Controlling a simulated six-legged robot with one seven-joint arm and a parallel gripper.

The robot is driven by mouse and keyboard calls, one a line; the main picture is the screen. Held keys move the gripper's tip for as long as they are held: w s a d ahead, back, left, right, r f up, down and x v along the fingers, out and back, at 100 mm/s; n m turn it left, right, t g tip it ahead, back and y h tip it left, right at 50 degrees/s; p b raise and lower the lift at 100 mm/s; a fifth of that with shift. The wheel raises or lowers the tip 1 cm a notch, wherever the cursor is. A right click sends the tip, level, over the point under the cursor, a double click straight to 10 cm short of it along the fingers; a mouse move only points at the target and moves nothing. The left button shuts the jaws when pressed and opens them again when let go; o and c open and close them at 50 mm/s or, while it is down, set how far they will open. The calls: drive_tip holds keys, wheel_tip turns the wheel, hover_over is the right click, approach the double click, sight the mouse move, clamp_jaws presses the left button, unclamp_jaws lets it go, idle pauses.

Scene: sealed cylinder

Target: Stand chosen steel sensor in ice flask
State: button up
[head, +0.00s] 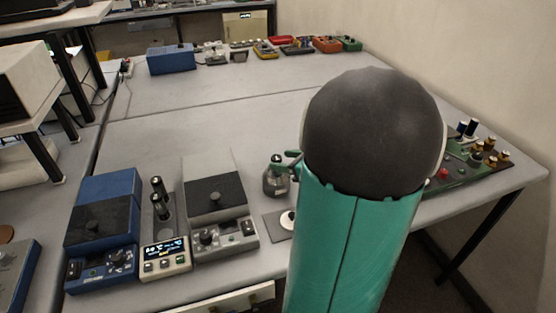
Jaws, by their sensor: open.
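A small thermometer unit (166,256) with a lit display stands at the front left of the bench. Two dark-capped probes (158,190) stand upright in the holder behind it, one behind the other. I cannot tell which is the steel one. A small rounded grey glass-like vessel (275,181) stands right of the middle, close beside my arm in the picture. I cannot tell whether it is the ice flask. Small green parts (291,156) show by its top; what they belong to is unclear. My large teal arm link with its dark dome hides what lies behind it, and my gripper is not seen.
A blue instrument (104,228) and a grey instrument (217,208) flank the thermometer unit. A blue box (171,58) and several coloured devices (300,45) line the back. A green board (470,160) with knobs lies right. The bench middle (210,115) is clear.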

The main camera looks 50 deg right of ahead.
drive_tip(key=a+v, duration=0.1)
drive_tip(key=v, duration=0.8)
drive_tip(key=w+a+n+g+y, duration=0.2)
drive_tip(key=w+a+n+g, duration=0.15)
drive_tip(key=a+n, duration=0.55)
drive_tip(key=w+a+n+g+y, duration=0.2)
drive_tip(key=a+n+g, duration=0.2)
drive_tip(key=a+n, duration=0.5)
drive_tip(key=s+a+r+n+h, duration=0.2)
drive_tip(key=a+n, duration=0.5)
drive_tip(key=n, duration=0.1)
drive_tip(key=s+a+r+n+h, duration=0.2)
drive_tip(key=a+n+h, duration=0.1)
drive_tip(key=a+n, duration=0.5)
drive_tip(key=shift+r+n, duration=0.2)
drive_tip(key=shift+n, duration=0.3)
